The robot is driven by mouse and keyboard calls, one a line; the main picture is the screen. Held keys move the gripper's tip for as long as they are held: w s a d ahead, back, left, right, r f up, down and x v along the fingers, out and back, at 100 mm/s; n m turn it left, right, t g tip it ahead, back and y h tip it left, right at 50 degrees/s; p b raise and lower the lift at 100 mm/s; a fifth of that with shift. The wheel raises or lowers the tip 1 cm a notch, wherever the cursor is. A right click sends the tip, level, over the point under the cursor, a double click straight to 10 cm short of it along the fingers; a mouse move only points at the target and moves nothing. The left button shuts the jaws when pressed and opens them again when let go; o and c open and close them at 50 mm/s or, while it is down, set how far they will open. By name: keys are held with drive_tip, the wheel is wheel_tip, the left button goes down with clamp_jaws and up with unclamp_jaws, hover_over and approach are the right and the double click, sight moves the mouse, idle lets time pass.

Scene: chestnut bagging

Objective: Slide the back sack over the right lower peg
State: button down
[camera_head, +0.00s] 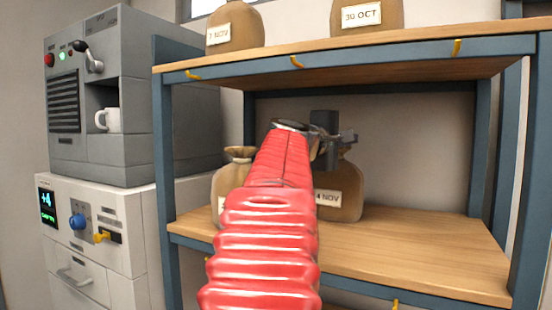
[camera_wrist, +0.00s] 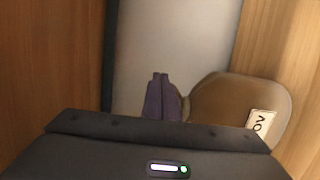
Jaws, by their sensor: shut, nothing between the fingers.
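A brown sack labelled "4 NOV", its label partly covered (camera_head: 350,183), stands on the middle shelf (camera_head: 440,250), half hidden by my red-sleeved arm. A second brown sack (camera_head: 227,185) stands to its left, also partly covered. I cannot tell for certain which is the back sack. My gripper (camera_head: 346,137) is at the top of the "4 NOV" sack. In the wrist view its purple fingers (camera_wrist: 162,98) are together and empty, beside the narrow end of a labelled sack (camera_wrist: 235,100); contact is unclear. A yellow peg (camera_head: 395,303) shows on the lower front rail, right of my arm.
The upper shelf (camera_head: 400,40) lies close above my gripper and bears two sacks, one labelled "30 OCT" (camera_head: 362,30). Several yellow pegs line its front rail. A blue post (camera_head: 530,170) bounds the right. The middle shelf's right side is clear. A grey machine (camera_head: 130,140) stands left.

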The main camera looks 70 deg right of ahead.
hover_over(319, 174)
drive_tip(key=w, duration=0.1)
drive_tip(key=shift+d, duration=0.3)
drive_tip(key=shift+w+f, duration=0.2)
drive_tip(key=shift+f, duration=2.4)
drive_tip(key=shift+s+r, duration=0.1)
drive_tip(key=shift+s, duration=0.45)
drive_tip(key=shift+s+a, duration=0.1)
